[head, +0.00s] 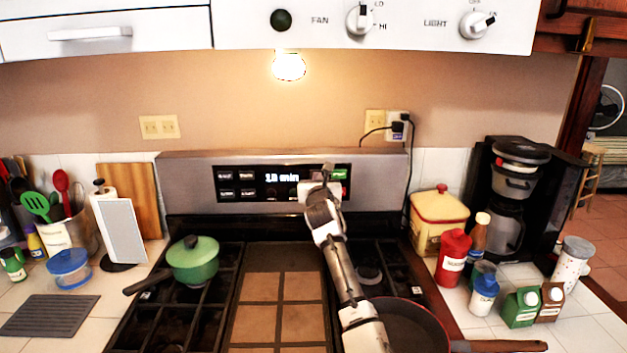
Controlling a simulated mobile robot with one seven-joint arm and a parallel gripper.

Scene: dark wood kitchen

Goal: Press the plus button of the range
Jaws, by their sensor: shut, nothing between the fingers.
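The range (180,170) stands in the middle of the head view, with a black control panel (235,172) on its upright back. The panel's display reads about "12 min", with small dark buttons at its left and a green and a red button at its right. My gripper (327,168) is at the right part of this panel, with its tip just left of the green button (339,174). It is shut and empty. Whether it touches the panel I cannot tell. The plus button cannot be made out; my gripper and wrist cover part of the panel.
My arm reaches over the cooktop. A green pot (193,262) stands on the left burners and a dark pan (408,328) on the right front. A yellow canister (438,218), bottles and a coffee maker (508,195) crowd the right counter. The hood (420,25) hangs above.

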